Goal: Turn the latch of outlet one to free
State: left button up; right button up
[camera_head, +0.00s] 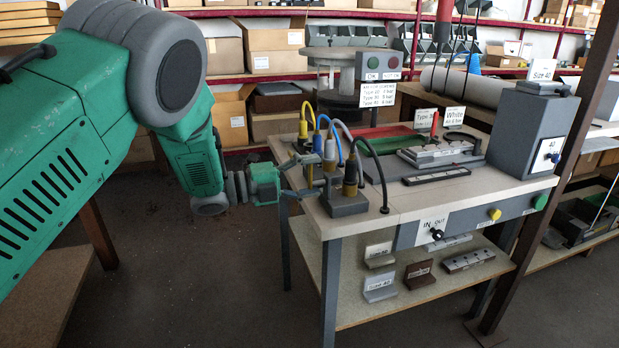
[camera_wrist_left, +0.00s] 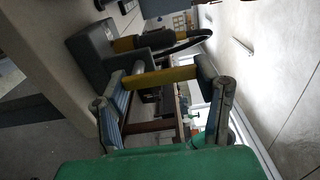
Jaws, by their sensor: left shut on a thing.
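A row of outlet blocks with brass fittings stands along the left edge of the bench; yellow, blue and black hoses rise from them. The nearest is a grey block (camera_head: 343,205) with a brass fitting (camera_head: 350,176) and a black hose. My left gripper (camera_head: 318,184) is beside this block, reaching in from the left. In the left wrist view its fingers are shut on a yellow latch bar (camera_wrist_left: 165,76), which spans between the fingertips. Behind the bar the grey block (camera_wrist_left: 92,55) and brass fitting (camera_wrist_left: 138,42) show. No outlet number is readable. My right gripper is out of view.
The bench top (camera_head: 415,200) holds a green tray (camera_head: 388,140), dark profiles and a tall grey box (camera_head: 535,130). Lower shelf carries labelled profile samples (camera_head: 380,286). A brown post (camera_head: 575,150) stands at right. The floor left of the bench is clear.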

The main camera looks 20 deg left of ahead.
pick_arm(q)
jog(key=shift+d+f, duration=0.15)
jog(key=o, duration=0.9)
jog(key=shift+o, duration=1.3)
jog(key=shift+d, duration=0.1)
jog(key=shift+s+a, duration=0.2)
jog(key=shift+a, duration=0.2)
jog(key=v, duration=1.1)
